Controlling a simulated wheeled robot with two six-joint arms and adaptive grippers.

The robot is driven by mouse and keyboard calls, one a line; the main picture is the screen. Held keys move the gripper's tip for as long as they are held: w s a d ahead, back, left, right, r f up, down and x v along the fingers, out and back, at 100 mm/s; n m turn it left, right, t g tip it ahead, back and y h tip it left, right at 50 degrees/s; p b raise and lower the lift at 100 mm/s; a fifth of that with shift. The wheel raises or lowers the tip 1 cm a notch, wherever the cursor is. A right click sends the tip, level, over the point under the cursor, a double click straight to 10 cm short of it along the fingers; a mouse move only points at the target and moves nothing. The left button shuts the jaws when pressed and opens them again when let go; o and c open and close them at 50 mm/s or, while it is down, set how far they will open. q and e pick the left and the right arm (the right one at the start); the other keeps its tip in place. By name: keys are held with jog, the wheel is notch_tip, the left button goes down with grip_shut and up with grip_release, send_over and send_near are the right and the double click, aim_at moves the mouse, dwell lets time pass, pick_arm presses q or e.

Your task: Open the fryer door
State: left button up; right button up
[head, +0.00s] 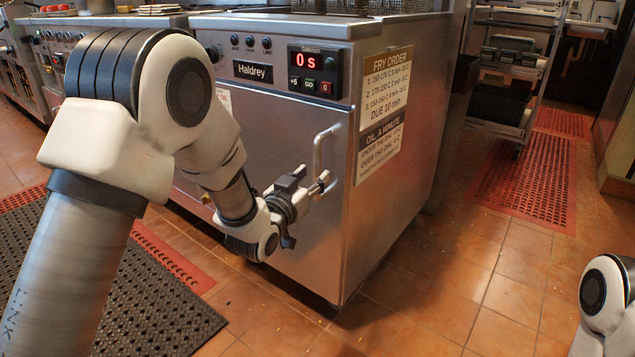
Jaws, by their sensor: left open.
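The fryer is a steel cabinet with a control panel and a red display reading 0s. Its front door (262,140) looks closed, flush with the cabinet. A vertical bar handle (318,150) stands out near the door's right edge. My left gripper (322,184) is at the lower part of the handle, with its fingers pointing right toward it. The left gripper is open; I cannot tell whether the handle lies between its fingers. My left arm hides the door's left part. Only part of my right arm shows at the lower right; its gripper is out of frame.
Perforated mats, black (120,290) and red (525,185), lie on the tiled floor. A wheeled rack (505,85) stands at the back right. A grill counter (60,60) adjoins the fryer on the left.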

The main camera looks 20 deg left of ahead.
aim_at(315, 173)
pick_arm(q)
jog(key=w, duration=0.3)
jog(key=shift+w+d+b, duration=0.1)
jog(key=shift+d+b, duration=0.1)
jog(key=shift+b, duration=0.15)
grip_shut()
